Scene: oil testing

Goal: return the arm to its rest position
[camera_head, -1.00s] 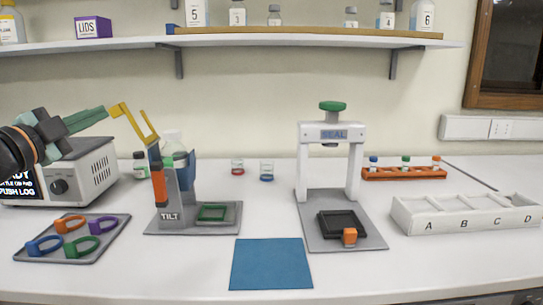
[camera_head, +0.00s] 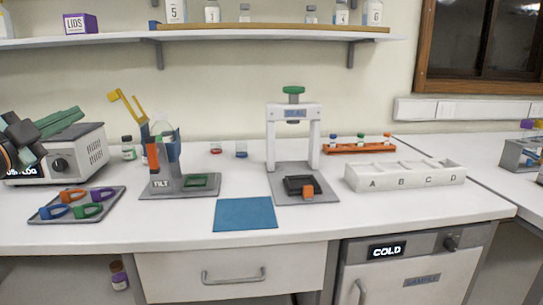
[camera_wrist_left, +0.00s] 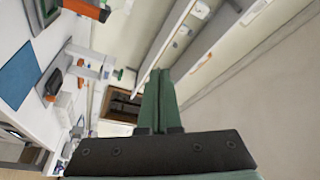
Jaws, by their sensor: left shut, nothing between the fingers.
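My left arm comes in from the left edge in the head view. Its left gripper (camera_head: 77,113) has green fingers and is held up in front of the grey instrument box (camera_head: 90,150), left of the TILT stand. In the left wrist view its two green fingers (camera_wrist_left: 158,78) lie against each other with nothing between them. My right gripper is out of view.
The SEAL press (camera_head: 293,113), blue mat (camera_head: 245,214) and A–D rack (camera_head: 405,182) stand rightward. A shelf (camera_head: 230,38) runs above.

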